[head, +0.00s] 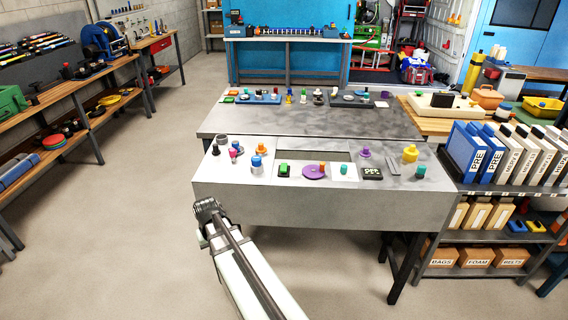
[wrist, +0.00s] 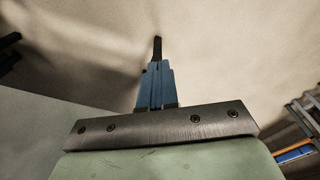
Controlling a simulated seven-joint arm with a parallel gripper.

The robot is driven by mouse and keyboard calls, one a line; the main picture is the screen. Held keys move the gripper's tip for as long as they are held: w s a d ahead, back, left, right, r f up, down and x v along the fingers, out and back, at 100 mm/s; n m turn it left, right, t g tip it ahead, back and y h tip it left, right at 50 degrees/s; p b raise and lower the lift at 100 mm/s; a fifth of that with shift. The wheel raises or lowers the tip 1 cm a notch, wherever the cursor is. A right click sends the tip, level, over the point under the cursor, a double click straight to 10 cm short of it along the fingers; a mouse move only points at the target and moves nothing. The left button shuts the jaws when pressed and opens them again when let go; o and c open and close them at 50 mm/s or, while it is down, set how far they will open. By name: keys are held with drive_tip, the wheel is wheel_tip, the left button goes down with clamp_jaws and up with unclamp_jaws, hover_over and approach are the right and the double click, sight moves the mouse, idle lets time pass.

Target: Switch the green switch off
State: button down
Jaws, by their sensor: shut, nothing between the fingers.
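A small green switch (head: 284,169) with a dark base sits on the front grey table (head: 220,185), left of a purple disc. It is too small to tell which way it is set. My gripper (wrist: 157,45) shows in the wrist view, with its blue fingers closed together and dark tips, and nothing between them. Bare beige floor lies behind the fingertips there. The switch is not in the wrist view. In the head view my arm reaches up from the bottom to left of the table's front edge, away from the switch.
A purple disc (head: 314,172), a blue-capped piece (head: 257,164), a white block with a teal knob (head: 344,169) and a black box (head: 372,173) stand near the switch. A rectangular opening lies behind them. Binders (head: 467,151) stand at right. The floor (head: 150,200) at left is clear.

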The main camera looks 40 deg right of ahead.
drive_tip(key=w+d+r+m+t+h, duration=0.1)
drive_tip(key=w+d+r+m, duration=0.3)
drive_tip(key=d+r, duration=1.15)
drive_tip(key=s+d+r+m+h, duration=0.1)
drive_tip(key=s+d+r+m, duration=0.1)
drive_tip(key=d+r, duration=1.4)
drive_tip(key=shift+s+d+r, duration=0.15)
drive_tip(key=shift+d+r, duration=0.15)
drive_tip(key=shift+d, duration=0.1)
hover_over(284, 168)
drive_tip(key=f, duration=1.2)
drive_tip(key=shift+s+a, duration=0.3)
drive_tip(key=shift+f, duration=0.8)
